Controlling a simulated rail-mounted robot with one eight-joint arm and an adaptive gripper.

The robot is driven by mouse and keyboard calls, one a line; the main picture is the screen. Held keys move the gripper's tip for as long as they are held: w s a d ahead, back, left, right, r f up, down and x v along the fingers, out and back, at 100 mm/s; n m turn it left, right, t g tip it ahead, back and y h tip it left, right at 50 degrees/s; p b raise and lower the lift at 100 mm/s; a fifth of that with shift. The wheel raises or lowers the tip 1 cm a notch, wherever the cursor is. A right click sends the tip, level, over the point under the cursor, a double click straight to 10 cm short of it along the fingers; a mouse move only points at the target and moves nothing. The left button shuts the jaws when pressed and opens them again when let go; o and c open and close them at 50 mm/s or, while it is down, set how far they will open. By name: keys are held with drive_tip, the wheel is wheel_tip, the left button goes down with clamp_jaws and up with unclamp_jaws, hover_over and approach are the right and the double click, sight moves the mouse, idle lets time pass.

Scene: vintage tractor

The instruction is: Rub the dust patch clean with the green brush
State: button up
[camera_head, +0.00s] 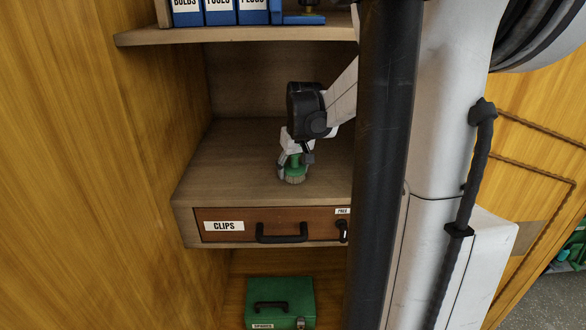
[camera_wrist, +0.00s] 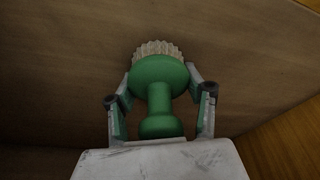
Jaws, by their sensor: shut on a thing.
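The green brush (camera_head: 294,172) is a round brush with a green knob handle and pale bristles. My gripper (camera_head: 295,160) is shut on it, above the wooden shelf top (camera_head: 230,165) over the clips drawer. In the wrist view the green brush (camera_wrist: 160,80) sits between my two fingers (camera_wrist: 160,95), bristles pointing away toward the wooden surface. The bristles look at or very near the surface; I cannot tell whether they touch. I cannot make out a dust patch in either view; it may be hidden under the brush or behind my arm.
Below the shelf top is a drawer labelled CLIPS (camera_head: 225,226) with a black handle. A green case (camera_head: 280,302) stands underneath. Above, a shelf (camera_head: 240,35) holds blue boxes (camera_head: 220,12). A wooden wall (camera_head: 90,180) bounds the left. The shelf top left of the brush is clear.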

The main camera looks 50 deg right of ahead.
drive_tip(key=shift+w, duration=0.1)
drive_tip(key=shift+w+d, duration=0.55)
drive_tip(key=shift+d, duration=0.05)
drive_tip(key=shift+r, duration=0.1)
drive_tip(key=shift+s+a+f, duration=0.2)
drive_tip(key=shift+s+a, duration=0.5)
drive_tip(key=shift+s, duration=0.05)
drive_tip(key=shift+w+d+r, duration=0.1)
drive_tip(key=shift+w+d, duration=0.6)
drive_tip(key=shift+w, duration=0.05)
